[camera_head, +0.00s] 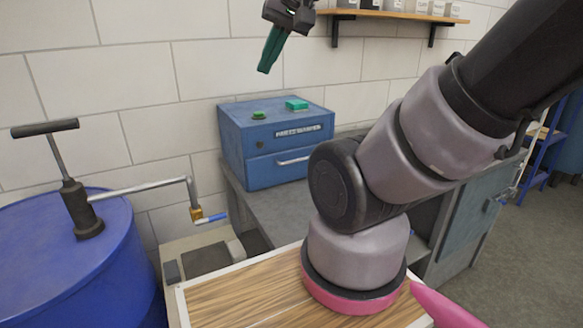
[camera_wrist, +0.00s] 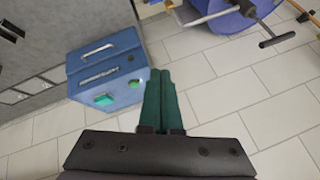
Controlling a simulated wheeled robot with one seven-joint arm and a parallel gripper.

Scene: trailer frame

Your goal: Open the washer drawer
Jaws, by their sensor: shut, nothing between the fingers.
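The washer drawer (camera_head: 279,165) is the lower front of a blue box (camera_head: 233,138) on a grey bench. It looks shut, with a pale bar handle (camera_head: 293,161) across it and a label strip (camera_head: 297,131) above. The box also shows in the wrist view (camera_wrist: 112,72), turned around, with its handle (camera_wrist: 98,51). My gripper (camera_head: 265,69) is high above and apart from the box, near the wall, with its green fingers pointing down. In the wrist view the fingers (camera_wrist: 163,80) are together and empty, beside the box.
A blue barrel (camera_head: 100,275) with a pump handle (camera_head: 45,128) stands at the left. A shelf (camera_head: 392,16) with several containers is on the wall. The grey bench (camera_head: 262,209) has bare room before the box. A wooden-topped surface (camera_head: 235,298) lies in front.

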